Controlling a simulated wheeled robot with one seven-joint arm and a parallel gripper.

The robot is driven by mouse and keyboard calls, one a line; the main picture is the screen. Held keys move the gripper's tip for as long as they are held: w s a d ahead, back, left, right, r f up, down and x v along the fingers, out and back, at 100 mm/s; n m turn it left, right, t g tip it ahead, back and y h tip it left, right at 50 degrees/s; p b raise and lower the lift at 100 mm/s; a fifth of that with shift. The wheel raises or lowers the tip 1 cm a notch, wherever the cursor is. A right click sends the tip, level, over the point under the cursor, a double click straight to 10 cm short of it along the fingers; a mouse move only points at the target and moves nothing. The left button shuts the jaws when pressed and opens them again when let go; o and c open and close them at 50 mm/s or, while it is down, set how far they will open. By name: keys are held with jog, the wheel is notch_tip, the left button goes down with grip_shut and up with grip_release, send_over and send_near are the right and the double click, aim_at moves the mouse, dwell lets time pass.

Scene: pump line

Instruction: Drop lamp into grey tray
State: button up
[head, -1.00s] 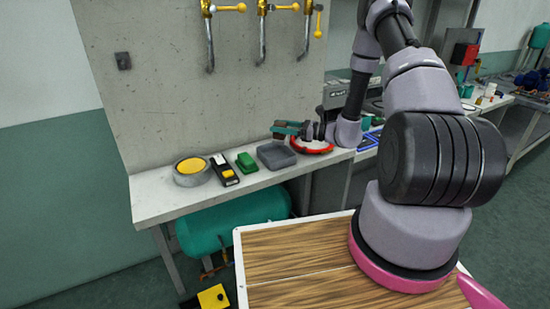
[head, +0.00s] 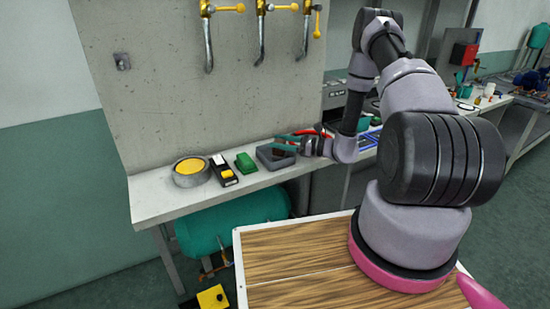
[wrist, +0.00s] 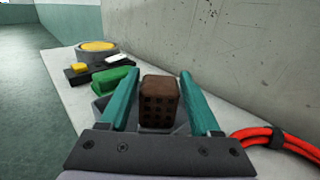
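My gripper (head: 286,143) is low over the grey tray (head: 263,160), its teal fingers spread; it looks open. A brown block with small dark holes (wrist: 158,100), apparently the lamp, stands upright between the fingers in the wrist view, with narrow gaps beside it. In the head view this brown thing (head: 284,153) shows just below the nearer finger, within the tray's outline. Whether its base touches the tray floor is hidden. In the wrist view the tray is mostly covered by my fingers.
On the bench left of the tray are a green block (head: 245,162), a black holder with a yellow piece (head: 223,170) and a round grey dish with yellow inside (head: 191,171). Red cable (wrist: 275,136) lies to the right. The concrete wall (head: 200,100) rises behind.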

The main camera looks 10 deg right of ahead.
jog(key=shift+o, duration=1.3)
jog(key=v, duration=1)
jog(key=shift+s+d, duration=0.15)
jog(key=shift+d, duration=0.2)
jog(key=s+a+r+n+g+h, duration=0.1)
jog(key=s+a+r+n+g, duration=0.2)
jog(key=r, duration=0.4)
jog(key=s+a+r+n+g+h, duration=0.1)
jog(key=s+r+n+g+h, duration=0.15)
jog(key=r+n, duration=0.35)
jog(key=s+a+r+n+g+h, duration=0.1)
jog(key=s+a+r+n+g, duration=0.15)
jog(key=r, duration=0.55)
jog(key=s+d+r+n+t+h, duration=0.2)
jog(key=s+r+n+t+h, duration=0.5)
jog(key=s+r, duration=1)
jog(key=shift+d+r+n+h, duration=0.35)
jog(key=shift+r+h, duration=0.6)
jog(key=shift+h, duration=0.3)
